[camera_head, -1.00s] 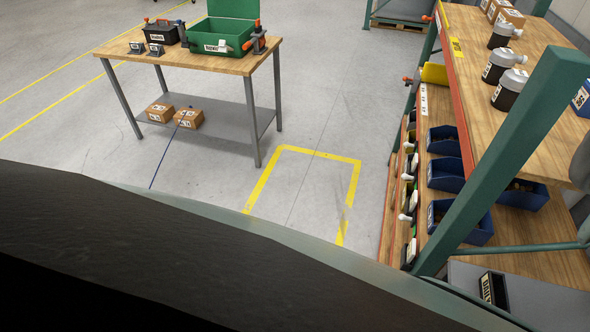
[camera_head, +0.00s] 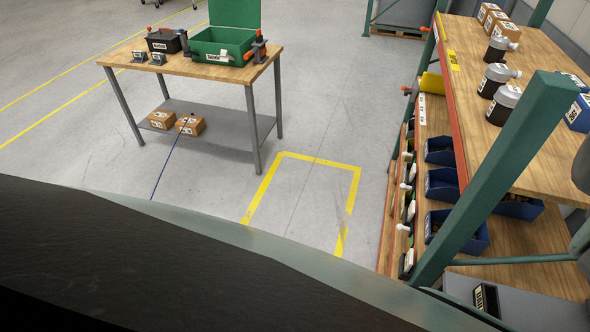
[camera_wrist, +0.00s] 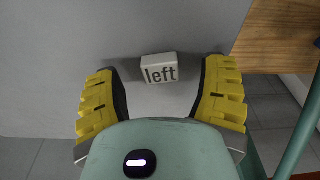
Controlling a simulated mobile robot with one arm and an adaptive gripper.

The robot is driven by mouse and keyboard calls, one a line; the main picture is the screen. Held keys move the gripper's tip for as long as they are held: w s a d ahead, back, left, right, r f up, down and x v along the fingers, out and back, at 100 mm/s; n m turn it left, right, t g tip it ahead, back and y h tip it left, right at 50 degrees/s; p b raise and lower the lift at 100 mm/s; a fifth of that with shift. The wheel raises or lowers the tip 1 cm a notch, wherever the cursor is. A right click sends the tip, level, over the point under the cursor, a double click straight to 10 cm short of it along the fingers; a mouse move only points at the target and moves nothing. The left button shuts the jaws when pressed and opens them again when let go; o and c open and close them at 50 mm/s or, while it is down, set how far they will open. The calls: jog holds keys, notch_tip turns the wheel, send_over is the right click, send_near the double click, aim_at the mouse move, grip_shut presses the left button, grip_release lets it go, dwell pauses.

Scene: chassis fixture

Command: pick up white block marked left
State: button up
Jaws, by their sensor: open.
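The white block (camera_wrist: 159,69) marked "left" shows in the wrist view, on a grey surface, just beyond and between the fingertips of my gripper (camera_wrist: 161,84). Its dark lettering faces the camera. My gripper has two yellow ribbed fingers with dark inner pads, spread wide, with nothing held between them. Whether the fingers reach the block's height cannot be told. In the head view, neither the block nor the gripper can be made out; a large dark part of my own body covers the lower left.
A wooden shelf edge (camera_wrist: 275,36) lies close on the right in the wrist view. In the head view, a rack with a green post (camera_head: 500,185) and blue bins (camera_head: 457,232) stands right. A workbench (camera_head: 190,66) holds a green box (camera_head: 222,46). Floor between is clear.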

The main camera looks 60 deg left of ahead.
jog(key=shift+f, duration=0.35)
jog(key=c, duration=1)
